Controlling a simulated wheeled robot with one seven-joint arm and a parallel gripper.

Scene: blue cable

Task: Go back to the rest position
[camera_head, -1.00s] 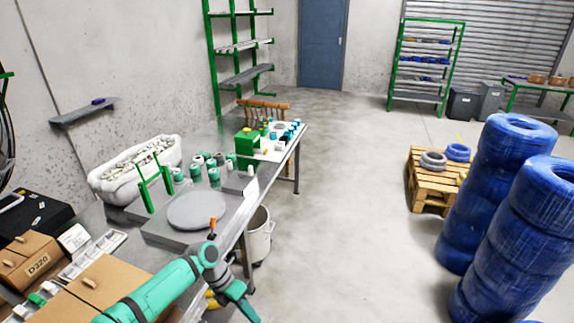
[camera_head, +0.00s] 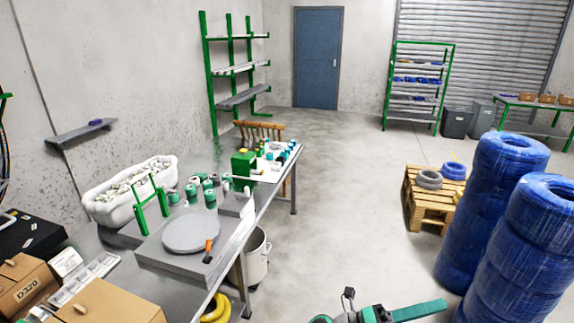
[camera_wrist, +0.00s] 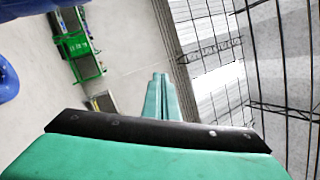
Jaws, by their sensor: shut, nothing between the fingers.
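My gripper (camera_wrist: 160,78) shows in the wrist view as two long green fingers that meet along their length, shut with nothing between them. It points out into the open room, clear of every surface. In the head view, part of my green and black arm (camera_head: 380,313) shows at the bottom edge, right of the workbench (camera_head: 215,290) and over the floor. I cannot make out the fingertips in the head view. Tall stacks of blue cable coils (camera_head: 490,215) stand on the right, apart from the arm.
A wooden pallet (camera_head: 428,200) with a grey and a blue coil stands behind the stacks. The workbench on the left holds a round grey plate (camera_head: 191,233), an orange-handled tool (camera_head: 208,250) and cardboard boxes (camera_head: 115,303). A white bucket (camera_head: 257,255) stands beside it. The middle floor is clear.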

